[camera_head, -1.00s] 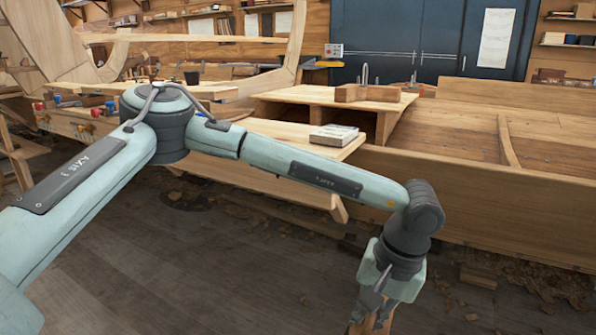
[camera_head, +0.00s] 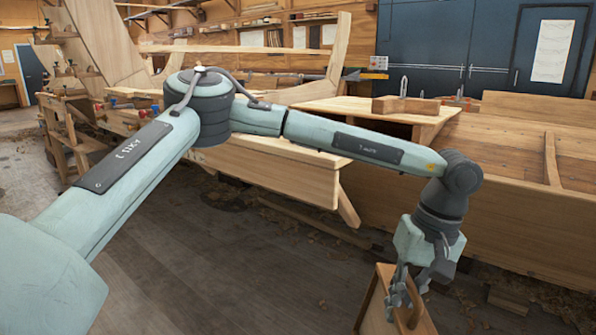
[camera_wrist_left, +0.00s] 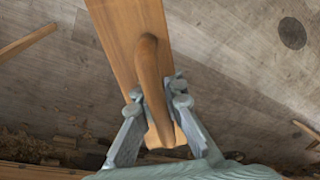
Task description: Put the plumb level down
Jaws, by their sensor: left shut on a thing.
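The plumb level (camera_head: 378,308) is a brown wooden board piece with a raised rounded handle. It hangs below my left gripper (camera_head: 408,290) at the lower right of the head view, and its lower part is cut off by the picture edge. My left gripper is shut on the handle. In the left wrist view the level (camera_wrist_left: 120,22) runs up out of the top of the picture, and the fingers of my left gripper (camera_wrist_left: 155,104) sit on either side of the handle. My right gripper is not in view.
A hull's planked side (camera_head: 520,215) stands right behind the gripper. A wooden bench top (camera_head: 345,107) with a wooden block (camera_head: 405,106) on it lies beyond my arm. The dark plank floor (camera_head: 225,255) in front is largely clear, with shavings and scraps near the hull.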

